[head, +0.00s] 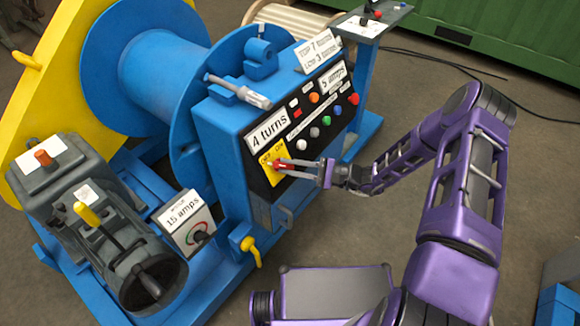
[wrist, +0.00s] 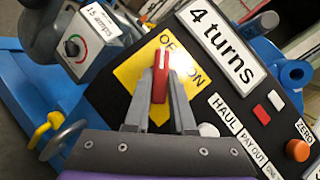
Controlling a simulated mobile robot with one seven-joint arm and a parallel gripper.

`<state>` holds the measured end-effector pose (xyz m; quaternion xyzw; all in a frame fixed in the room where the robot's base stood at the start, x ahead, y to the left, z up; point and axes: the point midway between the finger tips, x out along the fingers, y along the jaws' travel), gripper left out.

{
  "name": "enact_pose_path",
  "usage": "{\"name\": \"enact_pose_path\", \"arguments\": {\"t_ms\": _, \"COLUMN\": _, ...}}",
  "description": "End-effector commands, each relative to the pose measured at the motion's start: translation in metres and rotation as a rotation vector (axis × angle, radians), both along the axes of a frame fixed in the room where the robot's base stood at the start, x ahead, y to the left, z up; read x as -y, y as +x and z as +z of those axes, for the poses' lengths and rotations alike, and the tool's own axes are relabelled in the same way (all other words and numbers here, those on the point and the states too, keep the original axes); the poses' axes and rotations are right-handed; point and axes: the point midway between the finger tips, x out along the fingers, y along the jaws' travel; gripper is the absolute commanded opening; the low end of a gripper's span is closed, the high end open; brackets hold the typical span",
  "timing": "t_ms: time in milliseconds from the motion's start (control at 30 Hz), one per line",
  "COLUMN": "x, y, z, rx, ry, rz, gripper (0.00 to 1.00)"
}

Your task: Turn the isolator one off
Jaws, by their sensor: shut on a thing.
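The isolator is a red rotary handle (wrist: 161,74) on a yellow plate (wrist: 136,75) marked OFF and ON, on the black panel face. In the wrist view its tip points up, between the two words. In the head view the red handle (head: 283,165) shows at the lower left of the panel. My gripper (wrist: 161,82) has its two grey fingers on either side of the handle and is shut on it. My gripper (head: 281,167) reaches in from the right in the head view. The fingers hide part of the handle.
The blue panel box (head: 225,130) carries several coloured buttons and a "4 turns" sign (head: 268,131). A "15 amps" box with a dial (head: 187,222) and a yellow lever (head: 251,251) stand to the left. Open floor (head: 345,235) lies in front of the panel.

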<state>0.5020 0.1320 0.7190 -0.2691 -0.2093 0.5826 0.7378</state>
Motion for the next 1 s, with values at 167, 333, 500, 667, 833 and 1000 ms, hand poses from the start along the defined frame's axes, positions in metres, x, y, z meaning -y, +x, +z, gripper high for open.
{"name": "enact_pose_path", "arguments": {"t_ms": 167, "x": 0.001, "y": 0.0, "z": -0.002, "rx": 0.001, "ry": -0.008, "rz": 0.001, "gripper": 0.0}}
{"name": "enact_pose_path", "arguments": {"t_ms": 333, "x": 0.001, "y": 0.0, "z": -0.002, "rx": 0.0, "ry": -0.007, "rz": 0.0, "gripper": 0.24}}
{"name": "enact_pose_path", "arguments": {"t_ms": 500, "x": 0.001, "y": 0.0, "z": -0.001, "rx": 0.001, "ry": -0.005, "rz": 0.0, "gripper": 0.53}}
{"name": "enact_pose_path", "arguments": {"t_ms": 667, "x": 0.001, "y": 0.0, "z": -0.001, "rx": 0.001, "ry": -0.003, "rz": 0.0, "gripper": 0.53}}
{"name": "enact_pose_path", "arguments": {"t_ms": 833, "x": 0.003, "y": 0.0, "z": 0.0, "rx": 0.001, "ry": -0.003, "rz": -0.001, "gripper": 0.53}}
{"name": "enact_pose_path", "arguments": {"t_ms": 1000, "x": 0.024, "y": -0.005, "z": 0.0, "rx": 0.003, "ry": -0.002, "rz": -0.003, "gripper": 0.53}}
